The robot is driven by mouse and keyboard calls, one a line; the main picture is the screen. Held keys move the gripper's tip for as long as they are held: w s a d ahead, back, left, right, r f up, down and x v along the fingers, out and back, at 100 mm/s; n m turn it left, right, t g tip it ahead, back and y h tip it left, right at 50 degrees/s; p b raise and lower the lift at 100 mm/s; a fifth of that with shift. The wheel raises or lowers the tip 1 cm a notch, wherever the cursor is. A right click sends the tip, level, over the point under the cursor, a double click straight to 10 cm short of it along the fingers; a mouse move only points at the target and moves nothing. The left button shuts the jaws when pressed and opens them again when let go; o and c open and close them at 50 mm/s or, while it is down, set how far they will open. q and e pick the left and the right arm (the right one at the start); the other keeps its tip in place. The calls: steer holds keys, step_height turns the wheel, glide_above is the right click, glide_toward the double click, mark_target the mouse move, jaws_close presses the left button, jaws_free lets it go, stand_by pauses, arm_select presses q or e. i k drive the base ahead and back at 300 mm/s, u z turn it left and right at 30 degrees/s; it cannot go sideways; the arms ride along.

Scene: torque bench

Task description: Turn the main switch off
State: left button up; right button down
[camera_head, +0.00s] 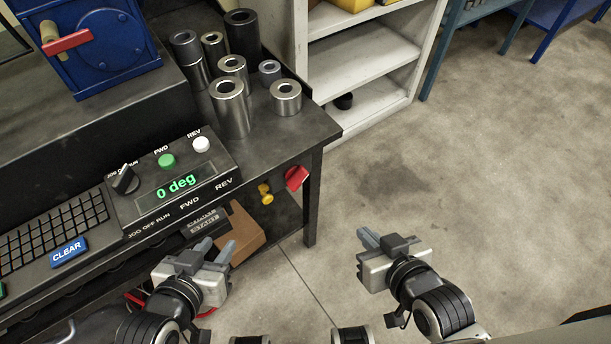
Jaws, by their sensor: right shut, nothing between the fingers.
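A red rotary knob (297,177) sits on the right end of the bench front, beside a small yellow part. A blue box (110,50) at the top left carries a red-handled lever (67,42). A control panel (174,190) has a black JOG/OFF/RUN selector (125,180), a green FWD button (167,161) and a white REV button (200,144). Its display reads 0 deg. No label marks the main switch. My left gripper (215,247) is open and empty in front of the bench, below the panel. My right gripper (370,238) is shut and empty, right of and nearer than the red knob.
Several metal sockets (229,108) stand on the bench top (300,128). A keypad (50,230) with a blue CLEAR key lies left of the panel. A brown box (240,228) is under the bench. White shelves (365,60) stand behind. The floor at right is clear.

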mark_target(296, 174)
steer(key=z, duration=1.9)
steer(key=i, duration=2.35)
steer(key=u, duration=3.65)
